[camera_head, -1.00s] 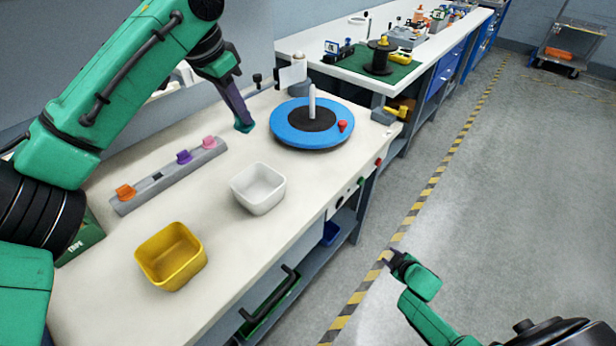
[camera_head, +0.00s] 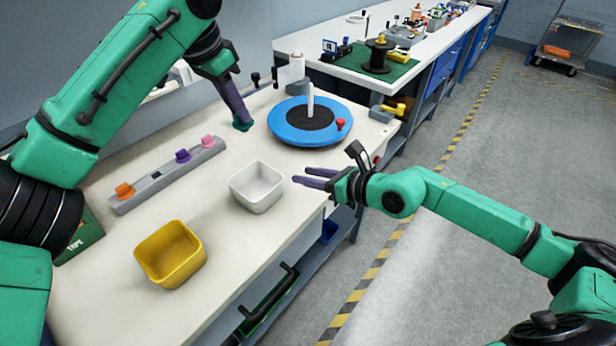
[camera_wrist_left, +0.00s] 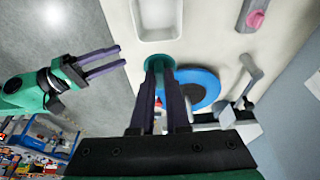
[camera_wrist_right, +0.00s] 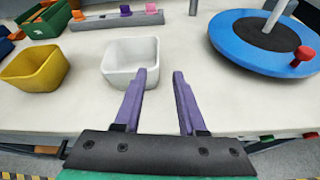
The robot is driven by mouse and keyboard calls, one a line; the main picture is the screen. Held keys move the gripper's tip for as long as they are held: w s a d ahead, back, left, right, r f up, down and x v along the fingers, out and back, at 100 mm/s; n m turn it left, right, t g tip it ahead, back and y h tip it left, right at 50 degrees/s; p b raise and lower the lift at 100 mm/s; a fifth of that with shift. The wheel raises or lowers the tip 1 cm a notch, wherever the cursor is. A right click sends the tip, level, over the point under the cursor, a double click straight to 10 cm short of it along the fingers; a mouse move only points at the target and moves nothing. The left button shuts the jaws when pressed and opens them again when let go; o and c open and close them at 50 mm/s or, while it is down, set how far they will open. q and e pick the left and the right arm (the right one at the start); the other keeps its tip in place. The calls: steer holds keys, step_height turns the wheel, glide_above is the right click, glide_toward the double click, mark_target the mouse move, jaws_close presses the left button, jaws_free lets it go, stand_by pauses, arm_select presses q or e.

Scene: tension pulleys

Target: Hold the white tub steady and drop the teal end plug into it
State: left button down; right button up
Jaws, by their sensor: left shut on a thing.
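The white tub (camera_head: 257,188) stands upright on the bench near its front edge; it also shows in the left wrist view (camera_wrist_left: 158,30) and the right wrist view (camera_wrist_right: 117,75). My left gripper (camera_head: 241,122) is shut on the teal end plug (camera_wrist_left: 159,62), behind the tub and in front of the blue turntable. In the head view the fingers mostly hide the plug. My right gripper (camera_head: 298,178) is open and empty, its fingers pointing at the tub from the right. In the right wrist view its fingertips (camera_wrist_right: 160,73) appear close to the tub's right side; contact cannot be told.
A yellow tub (camera_head: 172,262) stands front left of the white one. A grey rack (camera_head: 165,180) holds orange, purple and pink plugs. The blue turntable (camera_head: 290,137) with an upright post is behind. A green box (camera_head: 80,240) sits at the left. Bench between is clear.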

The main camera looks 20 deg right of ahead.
mark_target(274, 170)
steer(key=shift+n, duration=0.3)
steer(key=x, duration=1.2)
steer(key=shift+s+a+f, duration=0.1)
steer(key=shift+s+f, duration=0.1)
steer(key=shift+c, duration=0.3)
jaws_close()
